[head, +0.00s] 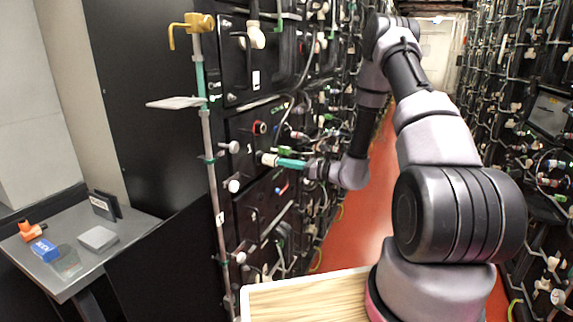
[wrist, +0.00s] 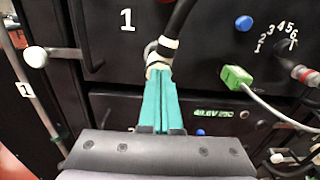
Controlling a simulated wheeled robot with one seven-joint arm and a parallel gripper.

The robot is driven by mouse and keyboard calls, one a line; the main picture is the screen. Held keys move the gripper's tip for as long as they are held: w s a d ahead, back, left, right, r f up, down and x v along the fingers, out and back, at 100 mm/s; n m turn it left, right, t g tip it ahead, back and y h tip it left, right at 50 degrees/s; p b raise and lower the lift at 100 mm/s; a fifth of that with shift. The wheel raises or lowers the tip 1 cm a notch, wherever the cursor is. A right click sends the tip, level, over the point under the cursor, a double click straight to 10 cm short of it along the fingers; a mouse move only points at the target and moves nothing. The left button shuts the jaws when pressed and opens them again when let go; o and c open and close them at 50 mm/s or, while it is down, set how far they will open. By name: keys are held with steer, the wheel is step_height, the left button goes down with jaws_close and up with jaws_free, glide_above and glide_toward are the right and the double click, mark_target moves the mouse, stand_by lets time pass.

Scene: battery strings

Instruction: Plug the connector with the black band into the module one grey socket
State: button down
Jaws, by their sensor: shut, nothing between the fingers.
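The white connector with the black band (wrist: 163,52) hangs on a thick black cable in front of the module panel marked 1. A grey ring (wrist: 149,48), which looks like the grey socket, shows just behind its left side. I cannot tell whether the connector is fully seated. My gripper (wrist: 159,74) has its teal fingers shut together with nothing between them, their tips right at the connector's lower end. In the head view my gripper (head: 279,162) points left at the rack, with the pale connector (head: 268,159) just beyond its tips.
A green plug (wrist: 236,76) on a white cable, a blue button (wrist: 243,23) and a numbered dial (wrist: 287,46) lie to the right. A white-ended knob (wrist: 36,57) juts out at left. A grey side table (head: 75,265) holds small items.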

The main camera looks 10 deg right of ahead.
steer(key=shift+a, duration=0.1)
steer(key=shift+v, duration=2.4)
steer(key=s+a+r+n+g+h, duration=0.1)
steer(key=s+a+r+n+g, duration=0.2)
steer(key=s+r+n+g, duration=0.35)
steer(key=s+a+r+n+g+h, duration=0.1)
steer(key=s+a+r+n+g, duration=0.25)
steer(key=s+r+n, duration=0.6)
steer(key=s+d+r+n+t+h, duration=0.5)
steer(key=s+d+r+h, duration=0.5)
steer(key=s+r, duration=0.2)
steer(key=shift+s+d+r+t+h, duration=0.2)
steer(key=shift+s+r+t+h, duration=0.1)
steer(key=shift+r+t, duration=0.55)
